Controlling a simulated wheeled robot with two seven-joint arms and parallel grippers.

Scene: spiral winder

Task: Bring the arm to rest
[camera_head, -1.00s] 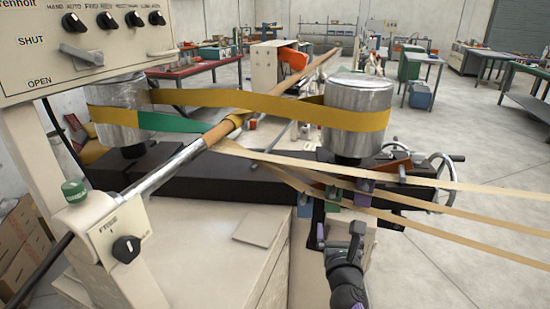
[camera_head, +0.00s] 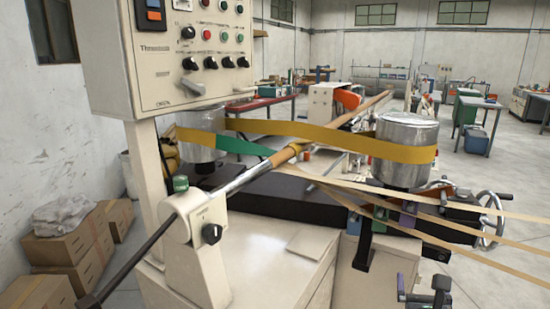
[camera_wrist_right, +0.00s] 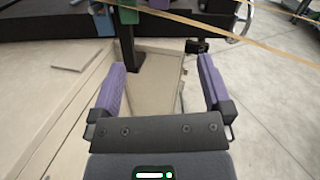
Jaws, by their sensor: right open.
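My right gripper (camera_head: 422,295) shows at the bottom right of the head view, low in front of the spiral winder (camera_head: 262,262). It is open and empty. In the right wrist view, the right gripper (camera_wrist_right: 160,78) has its two purple-padded fingers spread wide, with nothing between them. Beyond them are the winder's pale base and a dark upright post (camera_wrist_right: 128,50). My left gripper is in no view.
A yellow belt (camera_head: 290,128) with a green part loops around two metal drums (camera_head: 405,150). Tan paper strips (camera_head: 470,208) run out to the right above my right gripper. A control panel (camera_head: 195,55) stands at upper left. Boxes (camera_head: 75,250) lie at left.

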